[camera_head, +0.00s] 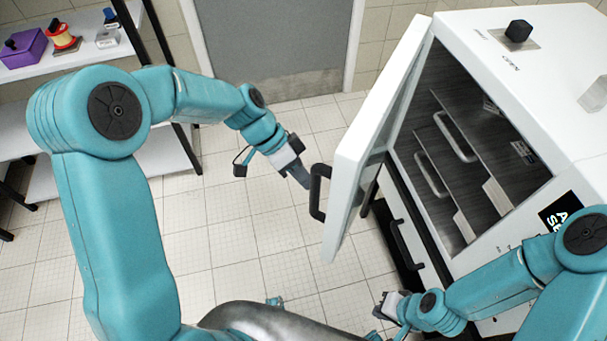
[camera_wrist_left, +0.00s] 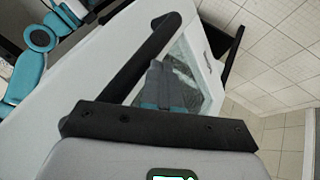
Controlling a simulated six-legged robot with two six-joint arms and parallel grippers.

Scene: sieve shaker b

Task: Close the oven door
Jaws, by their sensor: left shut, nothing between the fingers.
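The white oven door (camera_head: 378,115) stands wide open, swung out from the left side of the oven (camera_head: 470,140). Its black handle (camera_head: 318,192) faces my left gripper (camera_head: 302,178). My left gripper is shut and empty, close to the handle on its left; I cannot tell whether they touch. In the left wrist view, the shut fingers (camera_wrist_left: 166,85) lie beside the black handle (camera_wrist_left: 145,58), with the white door (camera_wrist_left: 75,75) behind. My right gripper (camera_head: 384,306) is low in front of the oven, away from the door; its jaws are too small to read.
The oven interior holds shelves with handles (camera_head: 455,135). A black lower handle (camera_head: 405,245) sits below the opening. A white shelf rack (camera_head: 75,50) with a purple box (camera_head: 24,48) stands at left. A grey room door (camera_head: 275,45) is behind. The tiled floor between is clear.

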